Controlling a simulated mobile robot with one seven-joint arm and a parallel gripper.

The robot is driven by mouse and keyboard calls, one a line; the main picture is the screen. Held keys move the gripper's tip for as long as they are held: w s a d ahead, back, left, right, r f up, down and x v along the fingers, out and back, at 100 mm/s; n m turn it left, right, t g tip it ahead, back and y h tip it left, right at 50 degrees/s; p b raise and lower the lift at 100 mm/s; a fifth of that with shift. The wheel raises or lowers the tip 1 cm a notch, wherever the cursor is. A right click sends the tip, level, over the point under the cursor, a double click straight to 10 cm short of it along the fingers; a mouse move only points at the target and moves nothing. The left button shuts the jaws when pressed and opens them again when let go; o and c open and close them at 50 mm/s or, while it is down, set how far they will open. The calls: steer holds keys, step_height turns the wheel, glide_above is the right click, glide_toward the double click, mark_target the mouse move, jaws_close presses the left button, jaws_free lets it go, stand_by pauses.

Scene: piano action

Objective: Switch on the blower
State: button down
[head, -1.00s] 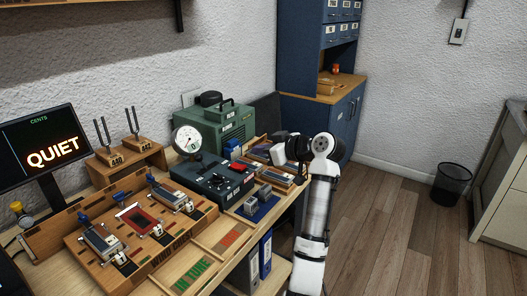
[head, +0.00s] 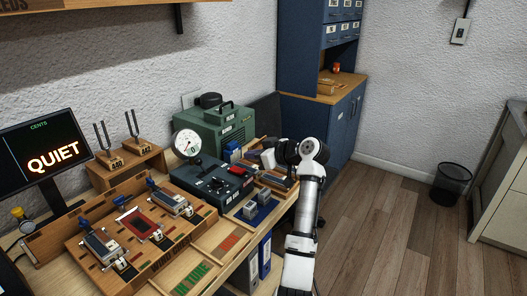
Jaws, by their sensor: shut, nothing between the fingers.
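A dark blue box (head: 212,186) with a round white gauge (head: 187,142), black knobs and a red switch (head: 238,171) stands on the bench. A green machine (head: 215,125) with a carry handle stands behind it. I cannot read their small labels, so I cannot tell which is the blower. My gripper (head: 257,160) is shut and empty at the right of the dark blue box. It points left, close to the red switch and apparently above the bench. Its fingertips are small and partly lost against the things behind; I cannot tell whether they touch anything.
A wooden board (head: 145,245) with several reed clamps lies at the front left. Two tuning forks on a wooden stand (head: 125,170) and a monitor (head: 45,155) reading QUIET are behind. Wooden trays (head: 272,185) lie under and beside my gripper.

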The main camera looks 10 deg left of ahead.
mark_target(243, 170)
steer(key=p+x, duration=0.1)
steer(key=x, duration=0.2)
steer(key=shift+a, duration=0.4)
steer(key=f, duration=0.1)
steer(key=f+p, duration=0.1)
steer(key=shift+d+f, duration=0.45)
steer(key=shift+f, duration=0.65)
steer(key=shift+d+f+b, duration=0.15)
steer(key=shift+f+b, duration=0.6)
steer(key=shift+b, duration=0.35)
steer(key=shift+r+p, duration=0.35)
steer(key=shift+p, duration=0.1)
steer(key=shift+r, duration=0.1)
steer(key=shift+r, duration=0.75)
